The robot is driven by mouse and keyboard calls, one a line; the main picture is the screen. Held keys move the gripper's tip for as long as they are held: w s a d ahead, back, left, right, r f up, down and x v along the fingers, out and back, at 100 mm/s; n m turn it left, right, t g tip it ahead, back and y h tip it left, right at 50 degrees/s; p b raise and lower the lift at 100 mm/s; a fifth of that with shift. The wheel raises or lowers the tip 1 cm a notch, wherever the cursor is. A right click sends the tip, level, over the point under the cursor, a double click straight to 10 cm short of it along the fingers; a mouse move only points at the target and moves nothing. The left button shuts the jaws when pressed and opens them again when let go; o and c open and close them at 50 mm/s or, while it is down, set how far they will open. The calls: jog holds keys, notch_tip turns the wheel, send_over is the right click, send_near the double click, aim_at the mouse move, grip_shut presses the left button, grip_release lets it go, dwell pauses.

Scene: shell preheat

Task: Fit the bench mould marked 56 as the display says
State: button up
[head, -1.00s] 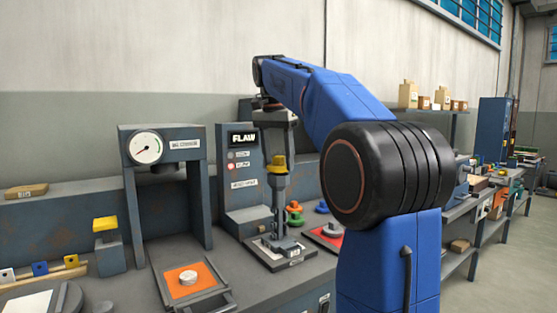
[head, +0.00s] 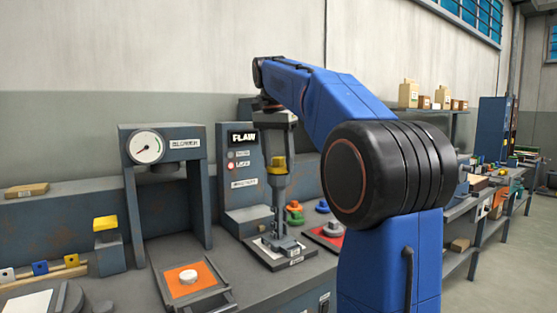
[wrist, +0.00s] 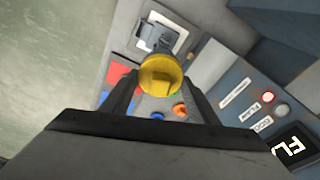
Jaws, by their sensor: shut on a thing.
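The display (head: 243,138) on the upright grey panel reads FLAW, with a red lamp lit below it. It also shows in the wrist view (wrist: 296,148). My gripper (wrist: 152,86) is shut on a yellow-topped piece (wrist: 161,76), with one finger on either side. In the head view the yellow part (head: 277,165) shows in front of the panel, with a grey stem below it. The stem reaches down toward a grey fixture on a pale plate (head: 262,247); I cannot tell whether they touch. I cannot read a 56 on any piece.
A gauge press (head: 160,146) stands at left, with an orange pad (head: 208,272) bearing a pale disc before it. A red pad (head: 320,237) with a grey piece lies at right. Orange, green and blue pieces stand behind it. A yellow-topped block (head: 105,224) stands far left.

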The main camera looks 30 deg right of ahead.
jog(key=shift+f, duration=0.3)
jog(key=o, duration=0.8)
jog(key=shift+c, duration=0.2)
